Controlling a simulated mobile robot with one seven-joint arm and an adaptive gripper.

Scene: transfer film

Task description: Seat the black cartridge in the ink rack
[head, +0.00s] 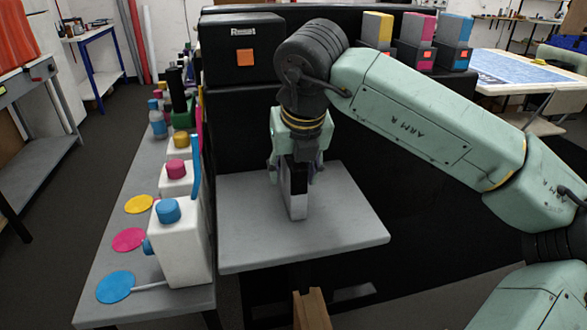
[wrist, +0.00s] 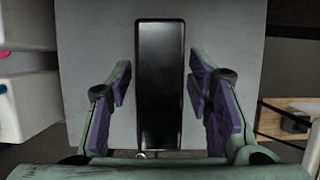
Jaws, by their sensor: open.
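The black cartridge (head: 298,200) stands upright on the grey stand top (head: 345,228) in the head view, with a dark face and a pale lower part. In the wrist view its black top (wrist: 159,88) lies between the finger pads. My gripper (head: 297,172) points down over it and is open; it also shows in the wrist view (wrist: 162,90), one finger on each side with a gap between each pad and the cartridge. The ink rack is on the black machine's top, where a yellow (head: 378,28), a magenta (head: 416,36) and a cyan cartridge (head: 457,36) stand in a row. My arm passes in front of part of that top.
The bench (head: 95,275) at left holds white ink bottles (head: 183,250), coloured discs and several other bottles, close to the stand's left edge. The black machine (head: 240,100) rises behind the stand. The stand top is otherwise clear.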

